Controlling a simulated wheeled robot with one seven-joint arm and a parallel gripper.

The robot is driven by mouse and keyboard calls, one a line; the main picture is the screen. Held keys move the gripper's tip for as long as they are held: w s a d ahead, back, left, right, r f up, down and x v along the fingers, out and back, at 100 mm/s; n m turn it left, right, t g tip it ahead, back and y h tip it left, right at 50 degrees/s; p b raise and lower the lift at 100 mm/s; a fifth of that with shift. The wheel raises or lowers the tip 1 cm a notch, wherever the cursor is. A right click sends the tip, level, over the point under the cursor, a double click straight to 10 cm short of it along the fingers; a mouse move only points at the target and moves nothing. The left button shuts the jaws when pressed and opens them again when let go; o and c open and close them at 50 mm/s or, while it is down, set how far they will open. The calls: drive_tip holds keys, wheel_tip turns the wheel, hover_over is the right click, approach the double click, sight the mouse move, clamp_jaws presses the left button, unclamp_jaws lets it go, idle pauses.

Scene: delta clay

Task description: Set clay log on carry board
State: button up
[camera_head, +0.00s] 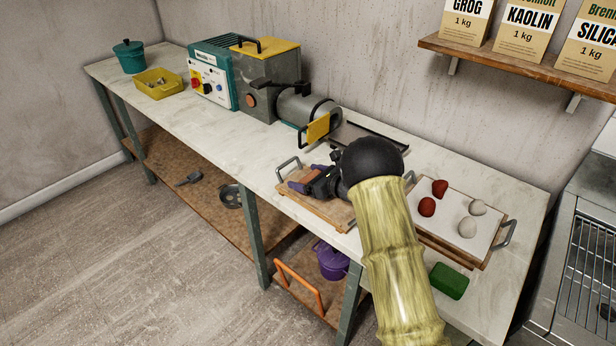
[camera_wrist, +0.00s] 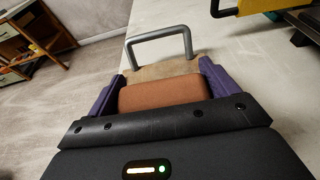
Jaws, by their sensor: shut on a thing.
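The clay log (camera_wrist: 160,94) is a reddish-brown block with rounded edges, between the purple fingers of my gripper (camera_wrist: 160,84) in the wrist view. In the head view my gripper (camera_head: 308,181) is low over the wooden carry board (camera_head: 341,217), and the clay log (camera_head: 319,171) shows only in part. The board has grey metal handles; in the wrist view its bare wood (camera_wrist: 168,69) and one handle show just beyond the log. I cannot tell whether the log touches the board. My wrist and arm hide the board's right part.
A second board (camera_head: 481,262) with a white top holds two red and two pale lumps, right of my arm. A green block (camera_head: 448,281) lies in front of it. An extruder machine (camera_head: 268,83) with a yellow plate (camera_head: 318,129) and a dark tray (camera_head: 368,137) stand behind.

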drive_tip(key=o, duration=1)
drive_tip(key=b+v, duration=0.1)
drive_tip(key=v, duration=1)
drive_tip(key=shift+d+r, duration=0.15)
drive_tip(key=shift+d, duration=0.05)
drive_tip(key=shift+s+d+r, duration=0.15)
drive_tip(key=shift+s+d, duration=0.05)
drive_tip(key=shift+s, duration=0.15)
